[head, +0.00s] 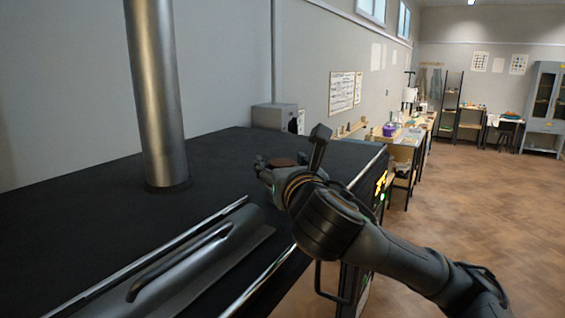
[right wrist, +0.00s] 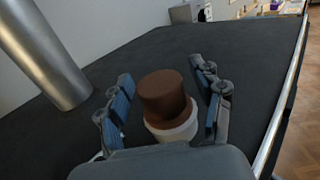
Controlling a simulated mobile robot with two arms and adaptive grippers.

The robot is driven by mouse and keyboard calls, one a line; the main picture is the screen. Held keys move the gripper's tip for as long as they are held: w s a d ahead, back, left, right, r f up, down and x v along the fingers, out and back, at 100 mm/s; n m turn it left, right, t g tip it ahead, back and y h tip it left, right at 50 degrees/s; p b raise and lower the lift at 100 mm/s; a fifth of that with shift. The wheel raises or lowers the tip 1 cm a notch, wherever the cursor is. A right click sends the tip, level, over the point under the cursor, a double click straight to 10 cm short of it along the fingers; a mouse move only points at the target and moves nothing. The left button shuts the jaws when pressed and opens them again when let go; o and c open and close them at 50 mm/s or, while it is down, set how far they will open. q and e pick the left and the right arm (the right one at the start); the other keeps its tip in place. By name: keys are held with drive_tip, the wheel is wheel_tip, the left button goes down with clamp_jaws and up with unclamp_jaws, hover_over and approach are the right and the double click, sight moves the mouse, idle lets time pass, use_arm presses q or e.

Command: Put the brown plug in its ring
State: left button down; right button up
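The brown plug (right wrist: 163,93) is a short cylinder with a flat top and a wider lower part. In the right wrist view it stands upright in a whitish ring (right wrist: 176,134) on the black top. How deep it sits in the ring I cannot tell. My right gripper (right wrist: 162,73) is open, with one finger on each side of the plug and a gap at both sides. The ring is hidden there. My left gripper is not in view.
The black top (head: 90,200) carries a thick metal pipe (head: 157,95) at left and metal rails with a grey handle (head: 180,262) in front. A grey box (head: 272,117) stands at the back. The top is clear between pipe and plug.

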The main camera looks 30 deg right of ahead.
drive_tip(key=shift+r, duration=0.1)
drive_tip(key=shift+r, duration=0.3)
drive_tip(key=p+v, duration=0.2)
drive_tip(key=v, duration=0.3)
drive_tip(key=shift+s+a+r, duration=0.15)
drive_tip(key=shift+s, duration=0.15)
drive_tip(key=s+b, duration=0.1)
drive_tip(key=b, duration=0.3)
drive_tip(key=s+f+b, duration=0.1)
drive_tip(key=b, duration=0.3)
drive_tip(key=shift+s+a+f, duration=0.1)
drive_tip(key=shift+s+a, duration=0.15)
drive_tip(key=shift+a, duration=0.1)
drive_tip(key=shift+s+a+b, duration=0.1)
drive_tip(key=shift+s+b, duration=0.4)
drive_tip(key=shift+b, duration=0.35)
drive_tip(key=shift+s+a+r+p, duration=0.2)
drive_tip(key=shift+s+r+p, duration=0.05)
drive_tip(key=shift+r+p, duration=0.3)
drive_tip(key=shift+s+a+r, duration=0.1)
drive_tip(key=shift+s+a, duration=0.15)
drive_tip(key=shift+s, duration=0.3)
drive_tip(key=shift+s+d+f+b, duration=0.15)
drive_tip(key=shift+s+f+b, duration=0.1)
drive_tip(key=shift+s+b, duration=0.25)
